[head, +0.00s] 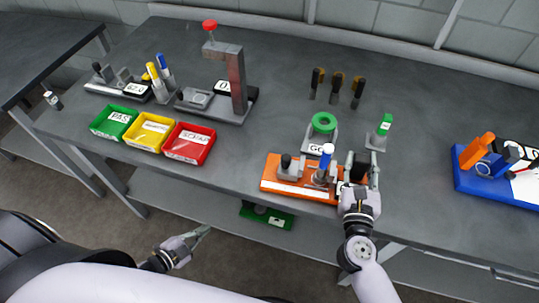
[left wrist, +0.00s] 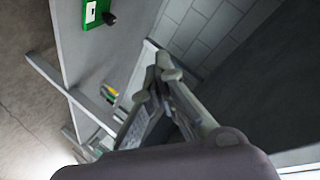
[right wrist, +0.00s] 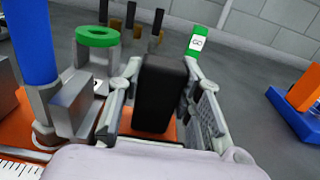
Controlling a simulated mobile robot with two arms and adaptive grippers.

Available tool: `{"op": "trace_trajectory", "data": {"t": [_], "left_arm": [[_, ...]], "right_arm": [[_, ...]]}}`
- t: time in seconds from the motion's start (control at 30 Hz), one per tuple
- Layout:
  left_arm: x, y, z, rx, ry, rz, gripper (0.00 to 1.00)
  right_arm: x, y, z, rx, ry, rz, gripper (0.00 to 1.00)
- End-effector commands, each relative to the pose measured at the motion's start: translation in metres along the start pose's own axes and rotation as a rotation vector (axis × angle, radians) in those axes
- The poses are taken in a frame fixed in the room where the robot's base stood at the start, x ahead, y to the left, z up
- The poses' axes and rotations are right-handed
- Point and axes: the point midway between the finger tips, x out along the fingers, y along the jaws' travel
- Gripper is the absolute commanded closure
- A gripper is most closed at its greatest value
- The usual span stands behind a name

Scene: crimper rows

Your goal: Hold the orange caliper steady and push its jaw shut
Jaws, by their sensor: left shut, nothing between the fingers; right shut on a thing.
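The orange caliper (head: 268,182) lies near the table's front edge, with a white scale strip along its front. A grey jaw with a black knob (head: 287,160) stands at its left end. A grey jaw part with a blue post (head: 327,155) stands right of it, apparently with a gap between. My right gripper (head: 362,165) is shut on the black block (right wrist: 163,95) at the caliper's right end; the orange base shows under the block in the right wrist view. My left gripper (head: 203,232) is shut and empty, low in front of the table, away from the caliper.
A green ring gauge (head: 323,123) and a green-topped block (head: 383,127) stand behind the caliper. Green, yellow and red trays (head: 189,157) are at the left. A blue-based caliper (head: 490,185) is at the right. A green item (head: 265,217) is below the table edge.

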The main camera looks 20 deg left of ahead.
Motion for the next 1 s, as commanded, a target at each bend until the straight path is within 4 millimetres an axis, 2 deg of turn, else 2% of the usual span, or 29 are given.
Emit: {"op": "trace_trajectory", "data": {"t": [0.03,0.23,0.3,0.4,0.47,0.53,0.63,0.7,0.8,0.9,1.0], "left_arm": [[-0.003,-0.021,-0.017,0.077,0.097,-0.021,1.0],[-0.031,-0.08,-0.097,0.354,0.502,-0.106,1.0],[-0.04,-0.111,-0.135,0.471,0.689,-0.128,1.0],[-0.066,-0.136,-0.179,0.618,0.944,-0.129,1.0],[-0.086,-0.146,-0.2,0.697,1.09,-0.119,1.0],[-0.077,-0.17,-0.223,0.789,1.172,-0.067,1.0],[-0.066,-0.195,-0.243,0.899,1.217,0.028,1.0],[-0.044,-0.209,-0.247,0.91,1.15,0.051,1.0],[-0.026,-0.226,-0.252,0.921,1.084,0.068,1.0],[-0.016,-0.234,-0.256,0.925,1.051,0.072,1.0],[-0.01,-0.232,-0.262,0.923,1.043,0.073,1.0]], "right_arm": [[0.0,0.0,-0.001,0.0,0.001,0.001,1.0],[0.0,0.0,-0.001,0.0,0.001,0.001,1.0],[0.0,0.0,-0.001,0.0,0.001,0.001,1.0],[0.0,0.001,-0.001,0.0,0.001,0.001,1.0],[0.0,0.001,-0.001,0.0,0.001,0.001,1.0],[0.0,0.001,-0.001,0.0,0.001,0.001,1.0],[0.0,0.001,0.0,0.0,0.001,0.001,1.0],[0.0,0.001,-0.001,0.0,0.001,0.001,1.0],[0.0,0.0,0.0,0.0,0.001,0.001,1.0],[0.0,0.0,-0.001,0.0,0.001,0.0,1.0],[0.0,0.0,-0.001,0.0,0.001,0.0,1.0]]}}
